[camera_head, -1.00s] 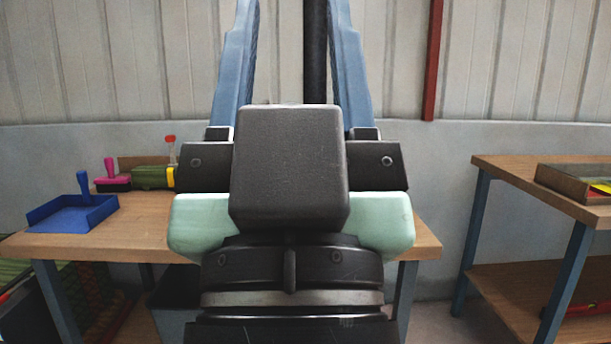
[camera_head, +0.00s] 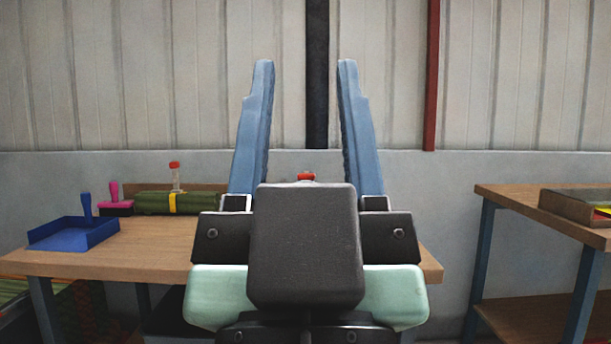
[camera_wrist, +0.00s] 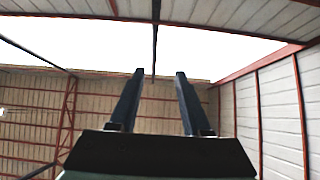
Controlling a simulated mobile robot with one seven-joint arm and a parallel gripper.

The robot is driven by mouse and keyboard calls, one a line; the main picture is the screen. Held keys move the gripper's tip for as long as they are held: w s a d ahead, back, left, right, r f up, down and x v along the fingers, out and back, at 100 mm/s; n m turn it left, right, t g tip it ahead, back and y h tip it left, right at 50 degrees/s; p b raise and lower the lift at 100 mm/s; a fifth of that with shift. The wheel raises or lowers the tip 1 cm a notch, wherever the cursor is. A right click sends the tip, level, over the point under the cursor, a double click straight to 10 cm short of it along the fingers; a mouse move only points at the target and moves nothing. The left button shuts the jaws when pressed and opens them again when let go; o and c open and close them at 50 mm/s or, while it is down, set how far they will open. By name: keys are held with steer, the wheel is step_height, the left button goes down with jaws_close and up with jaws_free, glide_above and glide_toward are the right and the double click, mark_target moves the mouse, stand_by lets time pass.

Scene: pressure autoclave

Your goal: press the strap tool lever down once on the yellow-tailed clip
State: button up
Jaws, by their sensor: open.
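My gripper (camera_head: 306,75) is in the middle of the head view, its two blue fingers upright, apart and empty. In the wrist view its fingers (camera_wrist: 160,73) point up toward the roof and hold nothing. On the table beyond, left of my gripper, lies a green bundle (camera_head: 150,203) with a yellow band (camera_head: 172,203). A pale upright piece with a red top (camera_head: 175,166) stands at the band. Another red-topped item (camera_head: 306,177) shows just behind my gripper, mostly hidden. I cannot tell which piece is the strap tool lever, and no yellow-tailed clip can be made out.
A wooden table (camera_head: 130,250) holds a blue tray (camera_head: 75,235) with a blue handle and a pink-handled block (camera_head: 115,200). A second bench (camera_head: 530,205) at the right carries a shallow box (camera_head: 575,205). Floor between them looks clear.

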steer(key=shift+r+p, duration=0.45)
steer(key=c, duration=0.5)
step_height(320, 180, up, 38)
steer(key=p, duration=3.7)
steer(key=shift+f, duration=0.25)
jaws_close()
steer(key=shift+f, duration=0.15)
steer(key=shift+w, duration=0.1)
